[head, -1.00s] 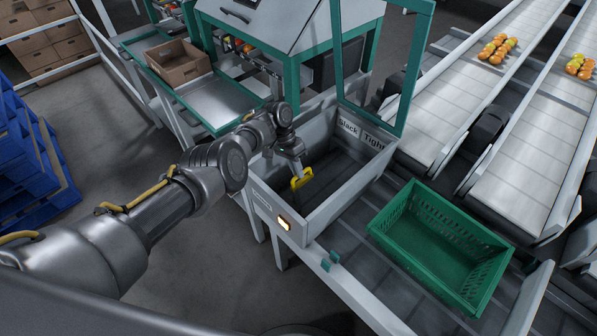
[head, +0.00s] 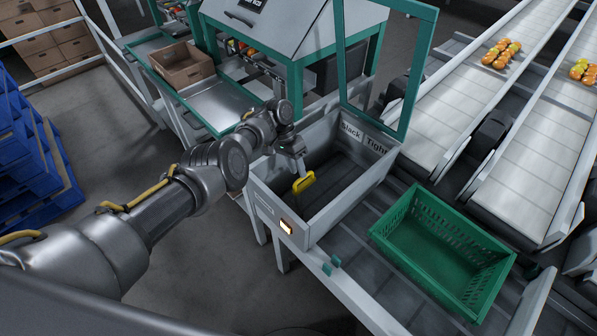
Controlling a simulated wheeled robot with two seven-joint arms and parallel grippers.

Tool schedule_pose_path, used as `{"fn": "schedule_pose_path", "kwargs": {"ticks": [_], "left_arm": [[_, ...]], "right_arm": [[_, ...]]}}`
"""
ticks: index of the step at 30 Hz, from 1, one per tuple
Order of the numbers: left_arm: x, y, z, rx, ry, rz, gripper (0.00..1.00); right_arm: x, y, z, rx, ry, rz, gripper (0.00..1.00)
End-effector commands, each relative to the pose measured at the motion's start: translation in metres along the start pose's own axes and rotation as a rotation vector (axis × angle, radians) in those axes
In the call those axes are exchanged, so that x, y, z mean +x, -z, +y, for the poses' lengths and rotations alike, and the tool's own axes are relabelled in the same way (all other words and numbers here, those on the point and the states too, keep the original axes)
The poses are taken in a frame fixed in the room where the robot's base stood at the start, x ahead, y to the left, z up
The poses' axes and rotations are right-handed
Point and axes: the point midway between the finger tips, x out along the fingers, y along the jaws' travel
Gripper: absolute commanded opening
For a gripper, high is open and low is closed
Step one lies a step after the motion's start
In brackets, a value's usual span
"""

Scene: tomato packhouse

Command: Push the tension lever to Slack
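The yellow grip of the tension lever (head: 303,183) shows inside an open grey box (head: 335,215), toward its left side. The lever's lower part is hidden. On the box's far wall, the label Slack (head: 350,132) is on the left and the label Tight (head: 376,145) on the right. My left gripper (head: 300,171) reaches down into the box from the upper left and is right at the yellow grip. I cannot tell whether its fingers are closed on the grip or only against it. My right gripper is not in view.
A green frame (head: 407,95) stands upright over the box's far side. A green crate (head: 440,250) sits on the conveyor at right. Belts with tomatoes (head: 501,54) run behind. Blue pallets (head: 40,170) stand at left.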

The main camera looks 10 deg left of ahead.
Motion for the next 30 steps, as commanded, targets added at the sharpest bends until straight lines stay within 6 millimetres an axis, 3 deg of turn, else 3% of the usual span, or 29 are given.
{"fn": "schedule_pose_path", "kwargs": {"ticks": [1, 6, 12, 24, 28, 30], "left_arm": [[-0.015, 0.001, 0.001, -0.001, 0.002, 0.003, 0.34], [-0.048, 0.000, 0.000, -0.001, 0.001, 0.002, 0.34], [-0.075, 0.000, -0.001, -0.003, 0.000, 0.001, 0.34], [-0.085, -0.001, -0.001, -0.002, 0.000, -0.001, 0.34], [-0.086, -0.006, -0.010, -0.018, 0.005, 0.001, 0.18], [-0.090, -0.020, -0.032, -0.056, 0.019, 0.005, 0.09]], "right_arm": [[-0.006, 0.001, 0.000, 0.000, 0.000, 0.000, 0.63], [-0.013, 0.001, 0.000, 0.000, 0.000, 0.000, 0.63], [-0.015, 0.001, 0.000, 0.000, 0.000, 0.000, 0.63], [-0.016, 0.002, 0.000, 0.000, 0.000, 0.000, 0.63], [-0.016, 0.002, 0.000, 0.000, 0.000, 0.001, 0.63], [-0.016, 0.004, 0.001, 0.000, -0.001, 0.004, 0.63]]}}
